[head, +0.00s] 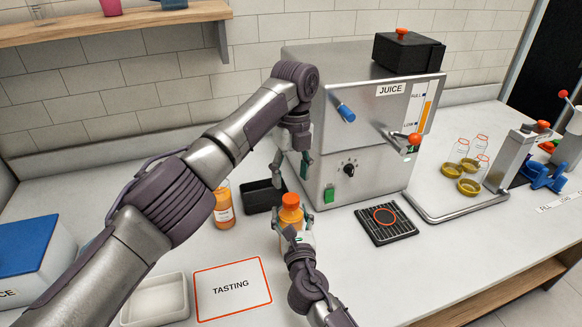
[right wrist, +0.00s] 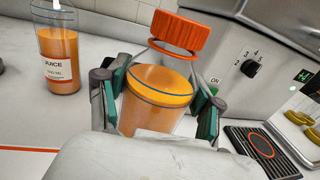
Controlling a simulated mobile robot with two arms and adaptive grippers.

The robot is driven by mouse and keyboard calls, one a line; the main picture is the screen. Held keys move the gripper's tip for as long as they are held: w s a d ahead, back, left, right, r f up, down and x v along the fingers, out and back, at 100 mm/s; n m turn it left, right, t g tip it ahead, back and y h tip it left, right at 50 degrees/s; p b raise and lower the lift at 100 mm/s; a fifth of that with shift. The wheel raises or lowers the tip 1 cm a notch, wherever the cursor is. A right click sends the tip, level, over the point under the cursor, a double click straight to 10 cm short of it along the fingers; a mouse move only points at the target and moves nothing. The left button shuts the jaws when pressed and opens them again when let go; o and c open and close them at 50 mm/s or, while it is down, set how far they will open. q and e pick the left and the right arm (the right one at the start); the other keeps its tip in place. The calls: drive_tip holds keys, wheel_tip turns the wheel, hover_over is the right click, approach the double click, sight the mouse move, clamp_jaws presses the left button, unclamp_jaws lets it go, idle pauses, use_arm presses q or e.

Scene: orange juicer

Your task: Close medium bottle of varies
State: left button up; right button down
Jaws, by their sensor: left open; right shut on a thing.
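A clear bottle of orange juice (right wrist: 158,95) stands in my right gripper (right wrist: 160,98), whose two green-padded fingers are shut on its sides. An orange ribbed cap (right wrist: 188,30) sits at the top of the bottle's neck, slightly tilted in the right wrist view. I cannot tell whether it is screwed tight.
A second juice bottle (head: 223,210) stands left of the held one, beside a black tray (head: 262,197). The steel juice machine (head: 345,125) is close behind on the right. A TASTING card (head: 232,286) and white dish (head: 155,300) lie in front.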

use_arm(q)
drive_tip(key=n, duration=0.4)
drive_tip(key=shift+r, duration=0.2)
drive_tip(key=n, duration=0.6)
drive_tip(key=shift+w+r, duration=0.1)
drive_tip(key=shift+r, duration=0.1)
drive_tip(key=n, duration=0.6)
drive_tip(key=shift+r+t, duration=0.2)
drive_tip(key=shift+t, duration=0.1)
drive_tip(key=n, duration=0.6)
drive_tip(key=shift+r, duration=0.15)
drive_tip(key=n, duration=0.6)
drive_tip(key=shift+r, duration=0.15)
drive_tip(key=n, duration=0.4)
drive_tip(key=shift+r, duration=0.1)
drive_tip(key=n, duration=0.6)
drive_tip(key=shift+s+r+t, duration=0.1)
drive_tip(key=shift+s+t, duration=0.15)
drive_tip(key=shift+t, duration=0.05)
drive_tip(key=n, duration=0.4)
drive_tip(key=shift+s+n, duration=0.15)
drive_tip(key=shift+n, duration=0.25)
